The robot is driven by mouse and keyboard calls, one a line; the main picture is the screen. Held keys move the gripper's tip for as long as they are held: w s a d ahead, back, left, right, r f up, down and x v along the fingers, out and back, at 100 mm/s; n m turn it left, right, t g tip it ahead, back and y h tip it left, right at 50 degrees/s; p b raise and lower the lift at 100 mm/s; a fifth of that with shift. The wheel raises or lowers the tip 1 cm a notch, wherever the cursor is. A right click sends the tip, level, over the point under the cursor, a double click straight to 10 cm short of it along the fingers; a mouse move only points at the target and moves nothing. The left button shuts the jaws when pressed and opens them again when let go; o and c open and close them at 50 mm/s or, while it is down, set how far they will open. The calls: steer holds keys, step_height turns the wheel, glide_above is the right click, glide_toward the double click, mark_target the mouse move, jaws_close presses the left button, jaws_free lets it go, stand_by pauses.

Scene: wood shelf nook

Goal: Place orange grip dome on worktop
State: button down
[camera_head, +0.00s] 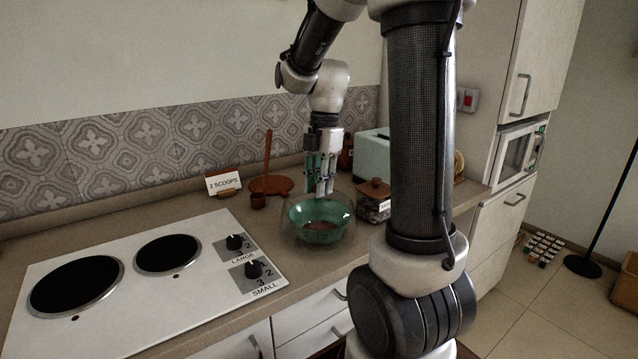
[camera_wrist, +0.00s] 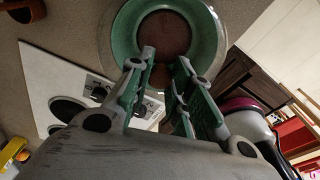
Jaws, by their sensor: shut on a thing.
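A clear dome (camera_head: 286,236) shows as a faint transparent outline around a green bowl (camera_head: 300,217) on the worktop (camera_head: 297,272). I cannot tell whether the dome rests on the worktop or hangs just above it. My gripper (camera_head: 321,188) points down over the bowl and is shut on the dome's grip at its top. In the wrist view the fingers (camera_wrist: 163,75) close around a small orange-brown piece, mostly hidden by them. The green bowl (camera_wrist: 125,45) lies beyond the fingertips with brown contents inside.
A white cooktop (camera_head: 120,230) is left of the bowl. A brown-lidded jar (camera_head: 374,205) and a pale toaster (camera_head: 370,150) are close on the right.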

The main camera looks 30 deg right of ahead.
steer(key=c, duration=1.3)
jaws_free()
steer(key=shift+f, duration=0.15)
step_height(320, 180, up, 12)
steer(key=d, duration=0.1)
steer(key=s+a+f+m+t, duration=0.1)
steer(key=s+m, duration=0.4)
steer(key=m, duration=0.2)
steer(key=s+a+f+m+t+h, duration=0.1)
steer(key=s+a+f+m+t, duration=0.1)
steer(key=s+m, duration=0.4)
steer(key=s+a+f+m+t, duration=0.1)
steer(key=s+m, duration=0.4)
steer(key=m, duration=0.3)
steer(key=shift+s+a+f+t, duration=0.15)
steer(key=shift+s+f+t, duration=0.1)
steer(key=shift+f+t, duration=0.15)
